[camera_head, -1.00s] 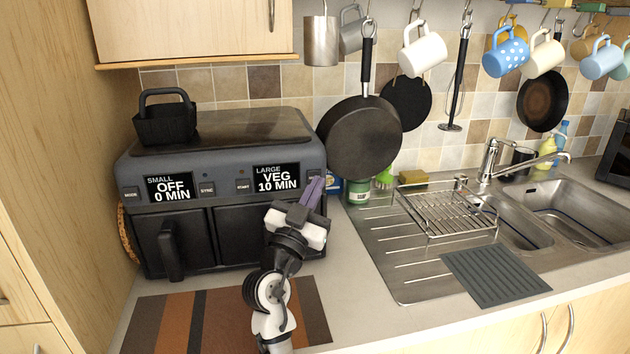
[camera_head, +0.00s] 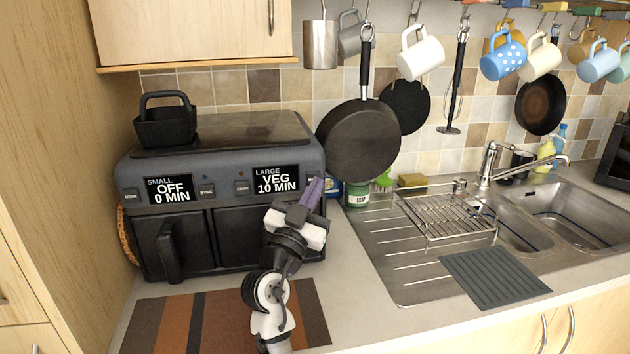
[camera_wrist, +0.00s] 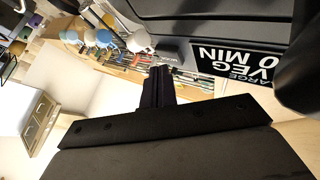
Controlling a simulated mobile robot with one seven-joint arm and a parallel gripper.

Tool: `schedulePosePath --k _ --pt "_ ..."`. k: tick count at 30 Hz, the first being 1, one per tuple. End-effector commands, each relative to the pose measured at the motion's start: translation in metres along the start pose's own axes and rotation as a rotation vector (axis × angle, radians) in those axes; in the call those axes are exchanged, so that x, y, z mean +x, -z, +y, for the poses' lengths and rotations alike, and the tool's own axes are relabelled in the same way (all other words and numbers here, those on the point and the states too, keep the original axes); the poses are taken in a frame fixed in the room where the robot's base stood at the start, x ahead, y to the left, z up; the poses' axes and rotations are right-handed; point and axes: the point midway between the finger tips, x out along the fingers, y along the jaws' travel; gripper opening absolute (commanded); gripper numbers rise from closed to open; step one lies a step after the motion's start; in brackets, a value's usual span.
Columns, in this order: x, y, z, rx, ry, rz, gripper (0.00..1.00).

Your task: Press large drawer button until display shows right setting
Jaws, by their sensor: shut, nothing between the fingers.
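The dark air fryer (camera_head: 225,150) stands on the counter at the left. Its small display (camera_head: 170,190) reads SMALL OFF 0 MIN. Its large display (camera_head: 276,180) reads LARGE VEG 10 MIN, and part of it shows in the wrist view (camera_wrist: 232,62). My gripper (camera_head: 312,192) is shut and empty, its purple-grey fingers at the fryer's right front edge, just right of the large display. In the wrist view the fingers (camera_wrist: 158,88) are together.
A black basket (camera_head: 165,125) sits on the fryer. A frying pan (camera_head: 358,140) hangs close to the right of my gripper, above a green soap tin (camera_head: 357,194). A striped mat (camera_head: 180,322) lies in front. A sink with a wire rack (camera_head: 446,212) is at the right.

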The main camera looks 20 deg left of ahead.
Motion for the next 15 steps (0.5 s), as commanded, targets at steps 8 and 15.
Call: schedulePosePath --k 8,15 --pt "0.0082 0.0023 -0.0046 0.014 0.006 0.009 0.00" --pt "0.0091 0.0027 -0.0045 0.013 0.005 0.008 0.00"
